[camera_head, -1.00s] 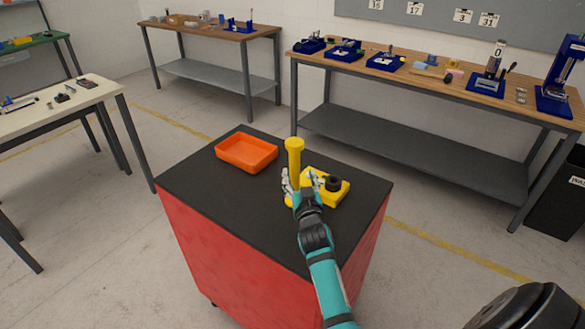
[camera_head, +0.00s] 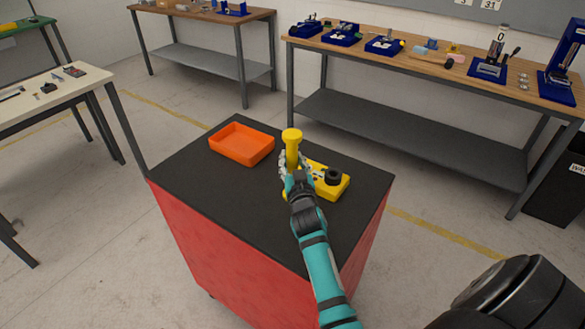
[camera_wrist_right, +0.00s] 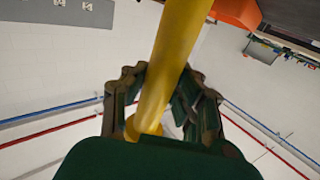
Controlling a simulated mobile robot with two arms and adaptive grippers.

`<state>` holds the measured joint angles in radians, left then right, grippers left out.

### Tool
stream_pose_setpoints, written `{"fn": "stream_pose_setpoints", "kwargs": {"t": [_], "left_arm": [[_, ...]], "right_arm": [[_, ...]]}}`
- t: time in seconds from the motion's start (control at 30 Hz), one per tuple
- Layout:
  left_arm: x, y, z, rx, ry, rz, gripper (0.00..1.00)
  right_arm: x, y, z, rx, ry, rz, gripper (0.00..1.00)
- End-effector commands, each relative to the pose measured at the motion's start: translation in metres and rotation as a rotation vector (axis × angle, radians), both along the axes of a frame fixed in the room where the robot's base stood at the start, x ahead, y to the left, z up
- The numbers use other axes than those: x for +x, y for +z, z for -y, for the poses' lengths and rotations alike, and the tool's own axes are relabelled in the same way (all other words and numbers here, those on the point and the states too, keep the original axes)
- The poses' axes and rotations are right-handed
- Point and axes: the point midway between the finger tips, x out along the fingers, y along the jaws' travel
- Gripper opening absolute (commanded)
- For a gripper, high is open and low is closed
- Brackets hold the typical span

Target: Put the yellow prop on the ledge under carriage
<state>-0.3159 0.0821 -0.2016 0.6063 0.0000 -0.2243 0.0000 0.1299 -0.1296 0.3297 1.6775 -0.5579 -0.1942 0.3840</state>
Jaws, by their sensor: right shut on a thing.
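The yellow prop (camera_head: 291,148) is an upright post with a wider round top, at the middle of the black-topped red cart (camera_head: 220,205). My right gripper (camera_head: 291,170) is shut around its shaft. In the right wrist view the shaft (camera_wrist_right: 172,62) runs between the fingers of the right gripper (camera_wrist_right: 165,98). The gripper partly hides the prop's lower end, so I cannot tell whether it touches the cart. A blue upright stand (camera_head: 562,72), perhaps with the carriage, is at the far right of the back bench; its ledge is not clear. My left gripper is not in view.
An orange tray (camera_head: 241,143) is on the cart's back left. Several blue fixtures stand on the wooden back bench (camera_head: 425,60). Open floor separates bench and cart.

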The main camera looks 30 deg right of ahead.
Motion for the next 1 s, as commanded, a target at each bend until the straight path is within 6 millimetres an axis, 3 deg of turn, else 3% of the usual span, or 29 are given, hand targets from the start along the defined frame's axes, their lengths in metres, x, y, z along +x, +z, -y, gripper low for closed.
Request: {"fn": "stream_pose_setpoints", "kwargs": {"t": [0.43, 0.67, 1.0], "left_arm": [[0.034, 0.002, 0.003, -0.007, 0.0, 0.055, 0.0], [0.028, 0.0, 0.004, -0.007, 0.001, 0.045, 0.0], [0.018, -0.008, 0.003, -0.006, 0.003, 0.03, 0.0]], "right_arm": [[0.0, -0.002, 0.0, 0.003, 0.0, -0.003, 0.0], [0.0, 0.003, 0.0, 0.001, 0.0, -0.003, 0.0], [0.0, 0.036, 0.0, -0.002, 0.0, 0.005, 0.0]]}}
